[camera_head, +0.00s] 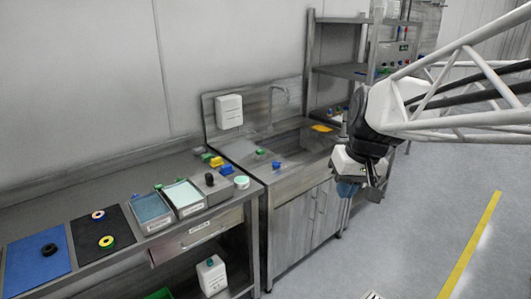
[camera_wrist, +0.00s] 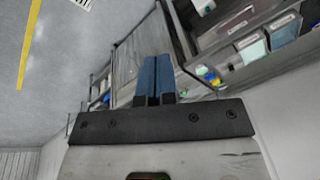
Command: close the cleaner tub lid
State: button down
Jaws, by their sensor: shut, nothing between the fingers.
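My gripper (camera_head: 347,188) hangs in the air to the right of the sink unit, well away from the counter. In the wrist view its two blue fingers (camera_wrist: 155,78) are together with nothing between them. A small round white tub (camera_head: 242,182) with a pale green top stands at the right end of the left counter; it may be the cleaner tub. Whether its lid is open is too small to tell. Two shallow trays with light blue-green contents, a left tray (camera_head: 151,212) and a right tray (camera_head: 184,197), are left of it.
A sink unit (camera_head: 299,150) stands between the counter and a metal shelf rack (camera_head: 340,70). Small coloured parts lie near the trays and sink. A dark box with a black knob (camera_head: 210,180) is beside the tub. A white canister (camera_head: 211,276) stands below. The right floor is free.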

jog(key=w+a+f+n+y, duration=0.1)
jog(key=w+a, duration=0.4)
jog(key=w, duration=0.4)
jog(key=w+a+f+n+g+y, duration=0.1)
jog(key=w+a+n, duration=0.1)
jog(key=w+a, duration=0.5)
jog(key=w+a+f+n+y, duration=0.1)
jog(key=w+a, duration=0.2)
jog(key=w, duration=0.8)
jog(key=w+a+f+n+y, duration=0.1)
jog(key=w+a+f, duration=0.5)
jog(key=w+a, duration=0.2)
jog(key=w+a+f+n+g+y, duration=0.1)
jog(key=w+a+f+n, duration=0.1)
jog(key=w+a+f, duration=0.5)
jog(key=w+a, duration=0.2)
jog(key=w, duration=0.2)
jog(key=shift+w+n+g+y, duration=0.25)
jog(key=shift+n+g+y, duration=0.05)
jog(key=shift+a+f, duration=0.1)
jog(key=shift+a, duration=0.1)
